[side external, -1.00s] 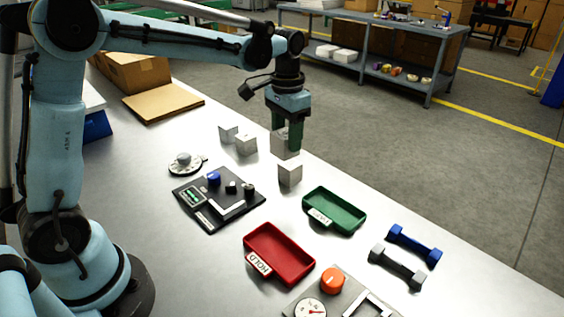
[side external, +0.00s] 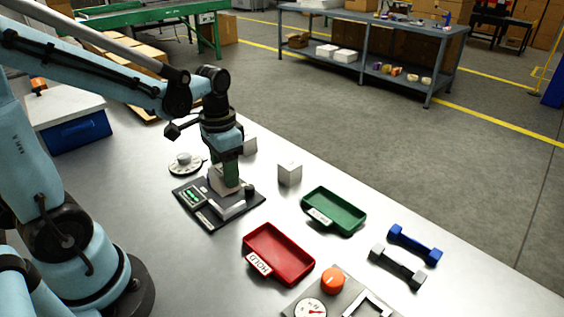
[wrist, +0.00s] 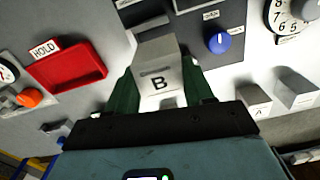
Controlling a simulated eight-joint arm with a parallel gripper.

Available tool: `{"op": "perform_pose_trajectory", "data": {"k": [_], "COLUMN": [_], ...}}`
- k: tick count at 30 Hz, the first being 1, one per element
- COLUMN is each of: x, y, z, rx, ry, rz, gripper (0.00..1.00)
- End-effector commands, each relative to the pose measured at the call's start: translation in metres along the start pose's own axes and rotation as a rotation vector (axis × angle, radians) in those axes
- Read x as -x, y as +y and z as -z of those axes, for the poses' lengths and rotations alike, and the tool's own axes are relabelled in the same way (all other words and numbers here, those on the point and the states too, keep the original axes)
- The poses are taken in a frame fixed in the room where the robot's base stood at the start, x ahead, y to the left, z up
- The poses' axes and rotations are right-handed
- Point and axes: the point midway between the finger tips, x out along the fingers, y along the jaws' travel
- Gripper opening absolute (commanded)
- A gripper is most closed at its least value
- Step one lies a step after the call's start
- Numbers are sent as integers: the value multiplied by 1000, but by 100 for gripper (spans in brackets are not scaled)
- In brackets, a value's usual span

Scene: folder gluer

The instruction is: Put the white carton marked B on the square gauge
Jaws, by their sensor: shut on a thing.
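My gripper (side external: 226,174) is shut on the white carton marked B (wrist: 158,62); the letter shows on the face towards the wrist camera. In the side view the carton (side external: 216,183) is over the dark board of the square gauge (side external: 203,221), behind the white L-shaped square (side external: 230,209). I cannot tell whether the carton touches the board. The wrist view also shows part of the gauge board (wrist: 238,14) and its blue knob (wrist: 219,42).
A loose white carton (side external: 289,174) stands right of the gauge, and another (side external: 249,144) is partly behind my gripper. A round dial (side external: 185,163) lies behind the gauge. The red HOLD tray (side external: 279,254) and green tray (side external: 334,211) are to the right.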

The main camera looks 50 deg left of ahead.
Motion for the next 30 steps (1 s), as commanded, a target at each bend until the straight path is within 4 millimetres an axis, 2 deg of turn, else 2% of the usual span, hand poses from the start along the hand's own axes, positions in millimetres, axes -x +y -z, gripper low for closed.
{"op": "perform_pose_trajectory", "data": {"k": [15, 29, 30], "x": [-41, -46, -46], "y": [0, 0, 0], "z": [1, 0, 0], "rx": [0, 0, 0], "ry": [0, -1, -1], "rz": [0, -1, -1], "gripper": [24, 24, 56]}}
